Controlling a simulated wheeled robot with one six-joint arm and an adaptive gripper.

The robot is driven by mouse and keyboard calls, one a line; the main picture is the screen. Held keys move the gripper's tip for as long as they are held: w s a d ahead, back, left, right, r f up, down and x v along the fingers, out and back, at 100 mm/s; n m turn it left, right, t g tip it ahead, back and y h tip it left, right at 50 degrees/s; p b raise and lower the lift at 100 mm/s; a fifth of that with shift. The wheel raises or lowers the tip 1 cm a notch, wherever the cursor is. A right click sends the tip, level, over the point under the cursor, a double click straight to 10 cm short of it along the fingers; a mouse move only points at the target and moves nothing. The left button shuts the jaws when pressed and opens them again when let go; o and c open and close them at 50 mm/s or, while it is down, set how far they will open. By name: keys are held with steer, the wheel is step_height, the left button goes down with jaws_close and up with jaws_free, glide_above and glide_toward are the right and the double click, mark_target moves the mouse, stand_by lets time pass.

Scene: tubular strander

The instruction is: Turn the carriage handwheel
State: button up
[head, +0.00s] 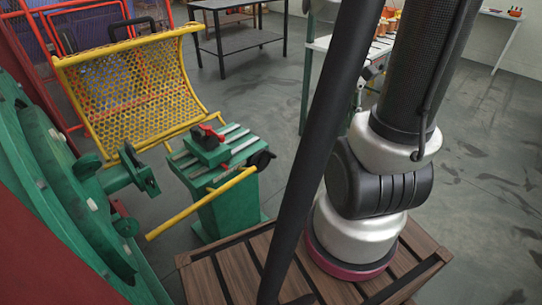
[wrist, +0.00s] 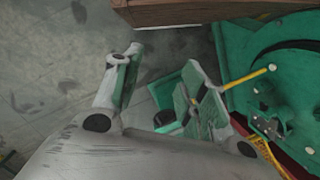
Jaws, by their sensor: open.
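The carriage handwheel (head: 262,160) is a small black wheel on the right side of the green carriage (head: 215,152) in the head view. The carriage has pale rails on its slotted top and a red-and-black piece on it. My gripper (wrist: 163,65) is open, its two fingers spread wide in the wrist view. Green machine parts (wrist: 180,90) show below and between the fingers, apart from them. A dark piece beside them is partly hidden; I cannot tell whether it is the handwheel. My gripper is outside the head view.
A yellow bar (head: 200,205) sticks out in front of the carriage. A yellow mesh guard (head: 130,80) stands behind it, and the large green machine (head: 50,185) fills the left. Slatted wood (head: 235,275) lies at the bottom. Grey floor is clear at the right.

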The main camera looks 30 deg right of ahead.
steer(key=w+a+f+m+t+y, duration=0.1)
steer(key=w+a+f+m+y, duration=0.15)
steer(key=f+m+y, duration=0.4)
steer(key=w+a+f+m+y, duration=0.1)
steer(key=a+f+m+y, duration=0.15)
steer(key=f, duration=0.65)
steer(key=w+a+f+m+t+y, duration=0.1)
steer(key=w+a+f+m+y, duration=0.15)
steer(key=f+m, duration=0.35)
steer(key=m+t+h, duration=0.8)
steer(key=m+t, duration=0.6)
steer(key=t, duration=0.3)
glide_toward(275, 157)
steer(key=x, duration=0.4)
steer(key=shift+w+f, duration=0.35)
steer(key=shift+f, duration=0.05)
steer(key=shift+w+r, duration=0.2)
steer(key=shift+w, duration=0.05)
steer(key=x, duration=0.7)
steer(key=shift+w+a, duration=0.1)
steer(key=shift+a, duration=0.05)
